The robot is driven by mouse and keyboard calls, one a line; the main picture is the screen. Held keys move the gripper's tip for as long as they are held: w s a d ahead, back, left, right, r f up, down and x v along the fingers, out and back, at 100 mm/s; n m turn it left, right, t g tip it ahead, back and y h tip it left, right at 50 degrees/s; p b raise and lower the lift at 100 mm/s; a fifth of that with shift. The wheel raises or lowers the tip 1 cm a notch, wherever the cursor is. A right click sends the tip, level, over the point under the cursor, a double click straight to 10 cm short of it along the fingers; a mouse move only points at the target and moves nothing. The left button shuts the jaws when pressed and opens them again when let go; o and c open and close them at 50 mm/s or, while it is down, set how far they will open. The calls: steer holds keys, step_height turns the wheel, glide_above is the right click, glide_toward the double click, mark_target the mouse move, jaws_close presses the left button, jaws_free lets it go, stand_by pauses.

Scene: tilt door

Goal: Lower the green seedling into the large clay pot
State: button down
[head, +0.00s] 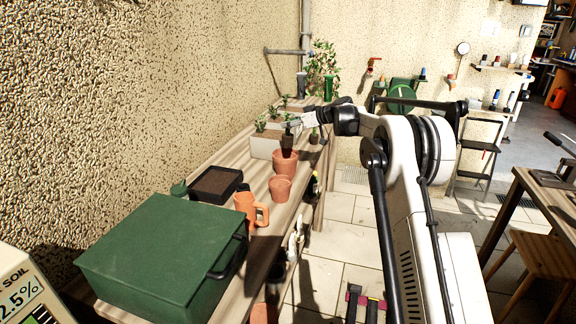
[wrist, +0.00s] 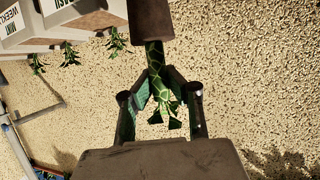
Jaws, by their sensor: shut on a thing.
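The green seedling, with leaves on a stem above a dark root plug (head: 287,141), is in my gripper (head: 291,122). In the wrist view the gripper (wrist: 160,100) is shut on its green stem (wrist: 154,58), with the plug (wrist: 150,22) beyond the fingers. The large clay pot (head: 286,165) stands on the bench under the plug. The plug looks upright and overlaps the pot's far rim in the head view. I cannot tell whether its bottom is above or inside the rim. The pot does not show in the wrist view.
A smaller clay pot (head: 280,190) stands in front of the large one. An orange jug (head: 246,206), a dark soil tray (head: 213,184) and a green box (head: 160,255) are nearer on the bench (head: 262,228). Pale planters (head: 265,146) with seedlings stand behind. A wall runs along the left.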

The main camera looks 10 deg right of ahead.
mark_target(286, 142)
stand_by(0.4)
steer(key=shift+w+a, duration=0.3)
steer(key=shift+a, duration=0.05)
stand_by(0.5)
steer(key=shift+f+b, duration=2.1)
steer(key=shift+f, duration=1.85)
steer(key=shift+f+b, duration=1.3)
steer(key=shift+f, duration=1.2)
